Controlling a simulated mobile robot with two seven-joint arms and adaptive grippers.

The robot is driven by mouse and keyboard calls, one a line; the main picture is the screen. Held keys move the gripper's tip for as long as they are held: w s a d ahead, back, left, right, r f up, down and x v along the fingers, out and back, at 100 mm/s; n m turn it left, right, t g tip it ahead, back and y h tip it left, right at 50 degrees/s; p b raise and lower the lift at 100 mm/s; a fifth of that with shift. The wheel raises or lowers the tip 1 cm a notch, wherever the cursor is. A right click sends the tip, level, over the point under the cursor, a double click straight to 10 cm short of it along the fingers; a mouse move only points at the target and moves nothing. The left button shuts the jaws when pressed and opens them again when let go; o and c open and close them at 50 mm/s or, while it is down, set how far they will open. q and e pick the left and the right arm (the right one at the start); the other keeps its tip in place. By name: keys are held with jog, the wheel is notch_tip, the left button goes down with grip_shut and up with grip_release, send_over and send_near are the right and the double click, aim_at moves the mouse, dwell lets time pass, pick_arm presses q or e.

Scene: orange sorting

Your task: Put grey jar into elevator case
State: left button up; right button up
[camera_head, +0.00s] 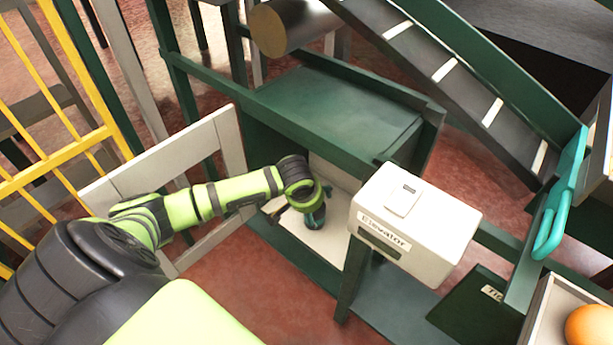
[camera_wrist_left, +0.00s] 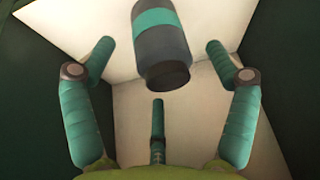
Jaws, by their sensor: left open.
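A grey jar (camera_head: 315,219) with a teal band stands inside the elevator case (camera_head: 340,180), on its pale floor. The jar also shows in the left wrist view (camera_wrist_left: 163,50), beyond my fingers. My left gripper (camera_head: 312,203) is inside the case opening, close to the jar. In the left wrist view its teal fingers (camera_wrist_left: 158,72) are spread apart, with nothing clamped between them. The head view partly hides the jar behind the gripper. My right gripper is not in view.
A white box labelled Elevator (camera_head: 430,225) stands on a green post just right of the opening. A pale open door (camera_head: 230,160) is at the left, near my arm. A yellow railing (camera_head: 60,150) is farther left. An orange (camera_head: 590,325) lies in a tray at bottom right.

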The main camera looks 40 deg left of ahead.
pick_arm(q)
jog(key=p+v, duration=0.6)
jog(key=v, duration=0.3)
jog(key=shift+p, duration=0.35)
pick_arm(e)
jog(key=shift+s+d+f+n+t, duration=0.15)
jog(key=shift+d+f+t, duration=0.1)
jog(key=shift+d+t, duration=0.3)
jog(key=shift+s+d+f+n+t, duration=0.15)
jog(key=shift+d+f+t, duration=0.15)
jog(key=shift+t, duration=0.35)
pick_arm(q)
jog(key=shift+c, duration=0.4)
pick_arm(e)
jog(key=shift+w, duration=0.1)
